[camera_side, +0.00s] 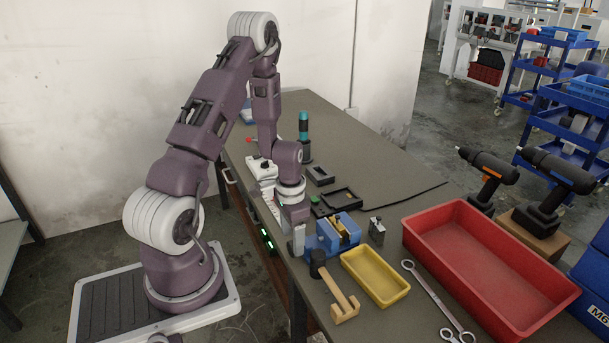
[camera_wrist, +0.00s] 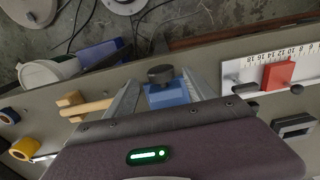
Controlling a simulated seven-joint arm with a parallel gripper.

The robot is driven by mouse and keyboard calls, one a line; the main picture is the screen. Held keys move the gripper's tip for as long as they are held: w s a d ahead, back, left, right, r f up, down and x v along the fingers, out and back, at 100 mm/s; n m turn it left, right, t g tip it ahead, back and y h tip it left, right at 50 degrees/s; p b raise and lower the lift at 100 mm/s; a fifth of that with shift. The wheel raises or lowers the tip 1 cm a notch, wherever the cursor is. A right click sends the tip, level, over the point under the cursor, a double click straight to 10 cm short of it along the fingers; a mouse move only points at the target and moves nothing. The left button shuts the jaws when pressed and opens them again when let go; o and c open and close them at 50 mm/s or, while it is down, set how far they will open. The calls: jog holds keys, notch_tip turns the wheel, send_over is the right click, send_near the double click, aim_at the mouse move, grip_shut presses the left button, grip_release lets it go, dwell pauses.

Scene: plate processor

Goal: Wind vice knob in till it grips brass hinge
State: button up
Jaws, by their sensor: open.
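The blue vice (camera_side: 322,242) stands near the front edge of the bench in the side view, with the brass hinge (camera_side: 344,229) between its jaws. I cannot tell whether the jaws touch the hinge. My gripper (camera_side: 298,243) points down at the vice's left side and hides the knob there. In the wrist view the dark round knob (camera_wrist: 160,74) sticks out from the blue vice body (camera_wrist: 168,96). My gripper (camera_wrist: 160,84) is open, its two grey fingers spread to either side of the knob, with gaps showing. The hinge is hidden in the wrist view.
A wooden-handled mallet (camera_side: 346,308) and a yellow tray (camera_side: 375,274) lie close to the vice. A small metal block (camera_side: 377,232) stands to its right. A large red bin (camera_side: 490,260) is farther right. A white scale with a red slider (camera_wrist: 278,75) is nearby.

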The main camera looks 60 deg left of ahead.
notch_tip(320, 180, up, 5)
jog(key=shift+a+f, duration=0.1)
jog(key=s+d+r+t+y, duration=0.1)
jog(key=d+r, duration=0.4)
jog(key=r, duration=0.5)
jog(key=d+r+t+y, duration=0.1)
jog(key=d+r, duration=0.5)
jog(key=r, duration=0.4)
jog(key=shift+s+r+t, duration=0.15)
jog(key=shift+s+t, duration=0.2)
jog(key=shift+t, duration=0.05)
jog(key=g+h, duration=0.1)
jog(key=g, duration=0.2)
send_over(292, 242)
notch_tip(292, 242, down, 19)
jog(key=shift+w+d+f, duration=0.1)
jog(key=shift+d, duration=0.05)
jog(key=shift+h, duration=0.5)
notch_tip(292, 242, down, 10)
jog(key=shift+r, duration=0.25)
